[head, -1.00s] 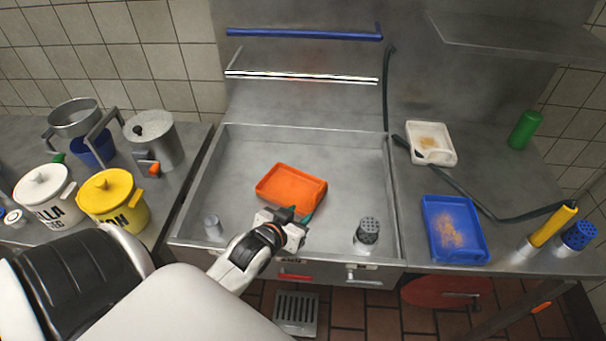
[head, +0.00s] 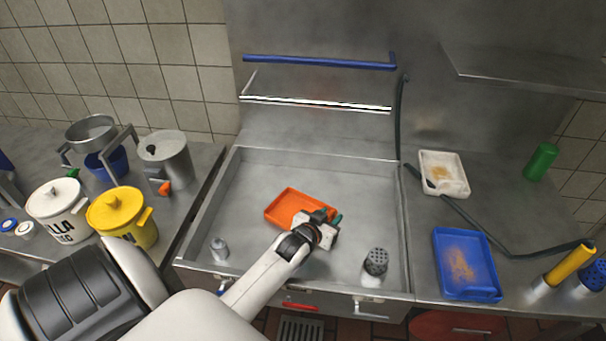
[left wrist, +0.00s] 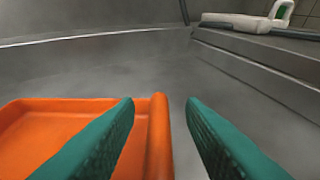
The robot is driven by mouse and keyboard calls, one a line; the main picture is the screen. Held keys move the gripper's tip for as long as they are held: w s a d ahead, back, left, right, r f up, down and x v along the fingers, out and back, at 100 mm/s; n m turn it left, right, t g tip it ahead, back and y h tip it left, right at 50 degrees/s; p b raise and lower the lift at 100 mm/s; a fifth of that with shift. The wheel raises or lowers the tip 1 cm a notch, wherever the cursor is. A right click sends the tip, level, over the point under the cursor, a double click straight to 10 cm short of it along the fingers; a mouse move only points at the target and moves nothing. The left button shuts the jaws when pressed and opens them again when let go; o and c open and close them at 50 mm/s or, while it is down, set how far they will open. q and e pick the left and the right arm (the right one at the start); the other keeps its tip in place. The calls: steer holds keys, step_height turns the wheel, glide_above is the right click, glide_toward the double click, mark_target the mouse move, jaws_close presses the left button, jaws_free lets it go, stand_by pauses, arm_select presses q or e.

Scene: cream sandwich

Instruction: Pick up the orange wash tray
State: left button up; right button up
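The orange wash tray (head: 287,205) lies flat in the steel sink basin in the head view, partly hidden by my left gripper (head: 330,217). In the left wrist view the tray (left wrist: 70,112) fills the lower left, with its right wall (left wrist: 159,135) standing between my two green fingers. My left gripper (left wrist: 160,105) is open. The left finger reaches over the tray's inside and the right finger is outside the wall. A gap shows between the right finger and the wall. I cannot tell whether the left finger touches it. My right gripper is not in view.
The sink basin (head: 225,205) has free floor around the tray. A small bottle (head: 219,249) and a perforated shaker (head: 375,262) stand near its front edge. A blue tray (head: 480,265) and a white tray (head: 443,174) lie on the right counter. Pots stand at left.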

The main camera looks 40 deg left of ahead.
arm_select(q)
steer(key=shift+w+a+f, duration=0.1)
steer(key=shift+w+f, duration=0.2)
steer(key=shift+w, duration=0.3)
jaws_close()
steer(key=shift+r, duration=0.1)
